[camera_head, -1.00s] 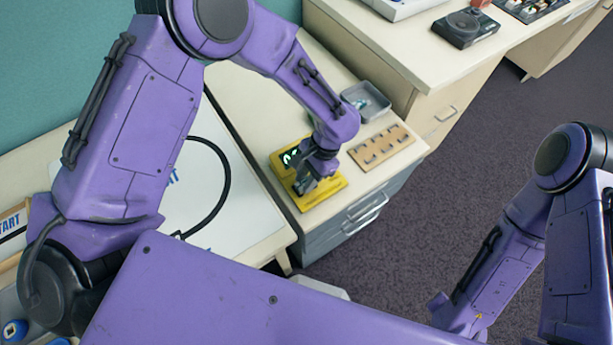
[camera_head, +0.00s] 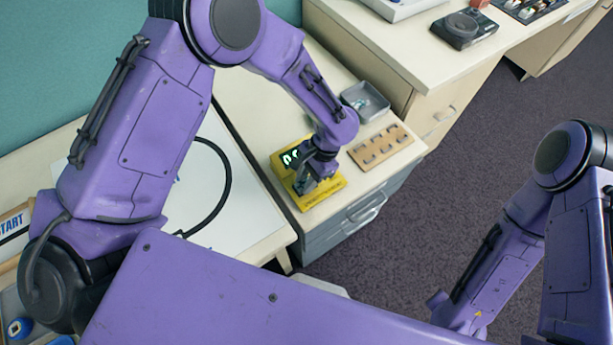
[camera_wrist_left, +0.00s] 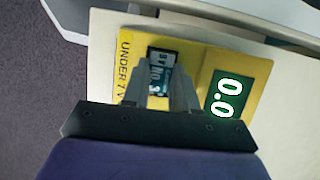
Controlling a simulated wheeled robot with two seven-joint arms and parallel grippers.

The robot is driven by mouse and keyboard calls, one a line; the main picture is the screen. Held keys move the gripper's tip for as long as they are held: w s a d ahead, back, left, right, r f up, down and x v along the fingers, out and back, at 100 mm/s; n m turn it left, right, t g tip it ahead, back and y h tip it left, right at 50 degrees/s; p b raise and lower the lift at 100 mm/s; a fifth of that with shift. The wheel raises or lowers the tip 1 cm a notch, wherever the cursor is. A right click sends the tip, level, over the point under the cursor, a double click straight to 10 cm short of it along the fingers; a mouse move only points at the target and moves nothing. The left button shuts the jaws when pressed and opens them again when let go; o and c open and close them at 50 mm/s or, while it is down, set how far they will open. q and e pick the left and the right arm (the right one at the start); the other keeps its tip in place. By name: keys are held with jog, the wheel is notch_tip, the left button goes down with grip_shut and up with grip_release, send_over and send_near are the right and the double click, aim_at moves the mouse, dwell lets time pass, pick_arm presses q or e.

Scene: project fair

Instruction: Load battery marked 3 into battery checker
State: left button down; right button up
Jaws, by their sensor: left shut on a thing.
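The yellow battery checker (camera_head: 330,188) sits on the cream cabinet top. Its display reads 0.0 in the left wrist view, where its yellow face (camera_wrist_left: 255,70) carries the words "UNDER 7 V". My left gripper (camera_head: 304,186) is over the checker, pointing down. It is shut on a dark battery with a teal and white label (camera_wrist_left: 162,68), which lies between its fingers (camera_wrist_left: 165,88) over the checker's middle. The printing on the label is too small to read surely. I cannot tell whether the battery touches the checker's contacts. My right gripper is out of view.
A higher desk (camera_head: 400,40) with a black device (camera_head: 464,27) is at the back.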

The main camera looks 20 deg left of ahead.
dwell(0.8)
pick_arm(q)
jog(key=shift+c, duration=2.1)
grip_release()
jog(key=shift+p, duration=0.35)
notch_tip(320, 180, up, 6)
jog(key=p, duration=0.6)
jog(key=shift+f, duration=0.1)
